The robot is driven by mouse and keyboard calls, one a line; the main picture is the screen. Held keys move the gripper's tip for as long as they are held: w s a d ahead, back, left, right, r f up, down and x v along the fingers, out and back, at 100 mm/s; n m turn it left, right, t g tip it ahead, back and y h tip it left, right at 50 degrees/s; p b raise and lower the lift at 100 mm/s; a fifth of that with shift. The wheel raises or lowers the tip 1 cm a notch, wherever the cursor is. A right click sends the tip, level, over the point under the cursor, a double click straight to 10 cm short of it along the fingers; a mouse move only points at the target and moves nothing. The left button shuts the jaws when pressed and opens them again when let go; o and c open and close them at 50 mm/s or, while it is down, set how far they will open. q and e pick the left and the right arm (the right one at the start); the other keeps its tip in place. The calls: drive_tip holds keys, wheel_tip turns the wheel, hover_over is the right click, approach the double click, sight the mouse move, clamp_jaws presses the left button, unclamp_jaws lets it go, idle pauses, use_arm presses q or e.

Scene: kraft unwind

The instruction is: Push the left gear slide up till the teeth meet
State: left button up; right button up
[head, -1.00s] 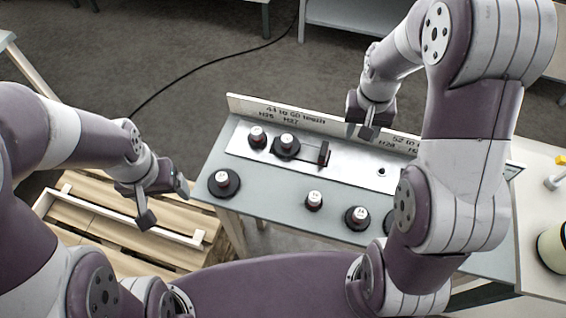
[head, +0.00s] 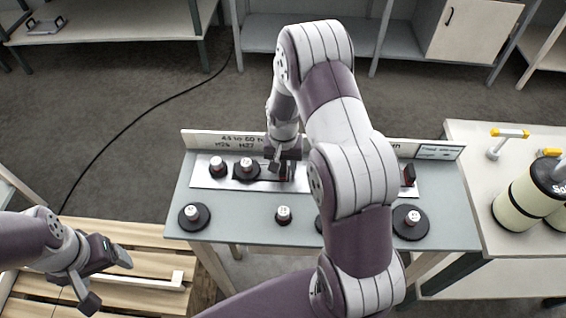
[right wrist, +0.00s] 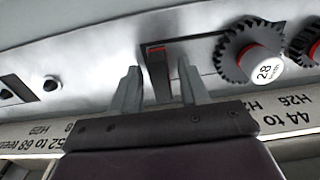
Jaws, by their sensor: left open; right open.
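The left gear slide's upright handle (right wrist: 158,72), dark with a red top, stands between the two fingers of my right gripper (right wrist: 160,88) in the right wrist view. The fingers are open, with a gap on each side of it. In the head view my right gripper (head: 281,165) is over the left slide, and the arm hides part of the plate. The slide's gear (head: 246,168) has a white-capped hub; in the wrist view it reads 28 (right wrist: 262,66). A second gear (head: 218,166) sits left of it; whether the teeth touch is unclear. My left gripper (head: 92,280) is open, away from the bench.
Loose gears stand on the grey bench: one at the left (head: 193,216), a small one in front (head: 284,215), one at the right (head: 411,221). A lettered board (head: 222,140) runs along the back edge. A second handle (head: 408,176) is at the right.

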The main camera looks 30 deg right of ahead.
drive_tip(key=shift+f, duration=0.1)
drive_tip(key=shift+a, duration=0.1)
drive_tip(key=c, duration=0.7)
drive_tip(key=shift+w+a, duration=0.45)
drive_tip(key=shift+a, duration=0.25)
drive_tip(key=shift+w+a, duration=0.2)
drive_tip(key=shift+a, duration=0.15)
drive_tip(key=o, duration=0.7)
drive_tip(key=shift+r, duration=0.2)
